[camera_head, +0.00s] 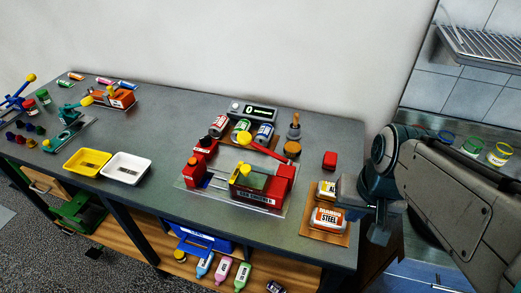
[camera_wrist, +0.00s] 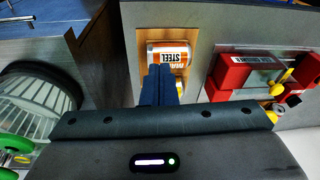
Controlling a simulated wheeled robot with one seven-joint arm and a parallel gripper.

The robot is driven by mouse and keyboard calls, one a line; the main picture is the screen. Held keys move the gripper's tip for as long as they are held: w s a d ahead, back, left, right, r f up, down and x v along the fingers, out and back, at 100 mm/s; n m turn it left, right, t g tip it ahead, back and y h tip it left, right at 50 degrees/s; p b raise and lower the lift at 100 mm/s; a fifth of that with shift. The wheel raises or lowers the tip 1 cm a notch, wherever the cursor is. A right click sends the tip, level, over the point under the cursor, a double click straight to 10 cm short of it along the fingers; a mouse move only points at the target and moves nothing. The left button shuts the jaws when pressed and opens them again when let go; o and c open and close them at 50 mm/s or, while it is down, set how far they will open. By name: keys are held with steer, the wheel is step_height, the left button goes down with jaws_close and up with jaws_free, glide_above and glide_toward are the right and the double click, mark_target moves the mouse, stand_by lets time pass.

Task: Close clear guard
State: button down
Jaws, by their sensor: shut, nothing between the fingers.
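A red machine (camera_head: 262,200) with a printed label on its front stands on a pale plate in the middle of the bench. A clear panel (camera_head: 252,181), looking yellowish-green in the head view, sits over its middle; I take it to be the guard. Its exact angle is hard to tell. In the wrist view the machine's red body (camera_wrist: 232,72) and a see-through panel (camera_wrist: 262,78) show at the right. My gripper (camera_wrist: 161,72) is shut and empty. It is over the bench's right end, in front of the can labelled STEEL (camera_wrist: 168,56), apart from the machine.
The STEEL can (camera_head: 327,219) and another can lie on a wooden board right of the machine. A red block (camera_head: 330,160) and a wooden-handled tool (camera_head: 294,130) stand behind. A scale (camera_head: 252,111) is at the back. Yellow (camera_head: 87,163) and white (camera_head: 126,168) trays are left.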

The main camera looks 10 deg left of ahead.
steer(key=w+a+f+m+g+y, duration=0.2)
steer(key=a+f+m+g+y, duration=0.1)
steer(key=a+m, duration=0.1)
steer(key=m+t+y, duration=0.1)
steer(key=m+y, duration=1.1)
steer(key=m, duration=0.1)
glide_toward(262, 177)
steer(key=d+r, duration=0.4)
steer(key=p+x, duration=0.1)
steer(key=x, duration=1.3)
